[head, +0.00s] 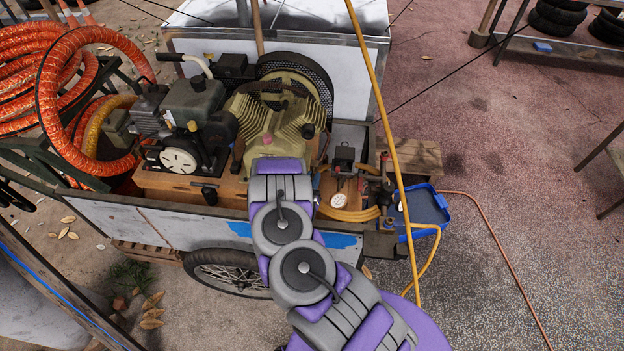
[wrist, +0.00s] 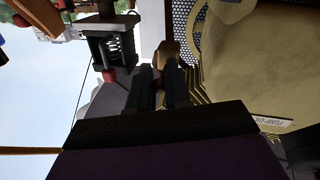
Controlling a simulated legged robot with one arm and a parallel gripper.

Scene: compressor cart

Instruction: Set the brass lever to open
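I cannot pick out the brass lever for certain in either view. Small fittings (head: 385,168) with red parts stand beside a round white gauge (head: 338,201) at the right end of the compressor cart (head: 180,223). In the head view my arm reaches over the cart's front side, and its own links hide my gripper. In the wrist view my gripper (wrist: 160,72) shows two dark fingers with a narrow gap between them. I see nothing held there. A brown block-like part (wrist: 167,54) lies just beyond the fingertips, and I cannot tell whether they touch.
The olive compressor (head: 270,122) stands left of the gauge. An engine (head: 192,125) and orange hose coils (head: 85,75) are farther left. A yellow pole (head: 385,130) slants past the fittings. A blue tray (head: 425,207) is at the right, with open floor beyond.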

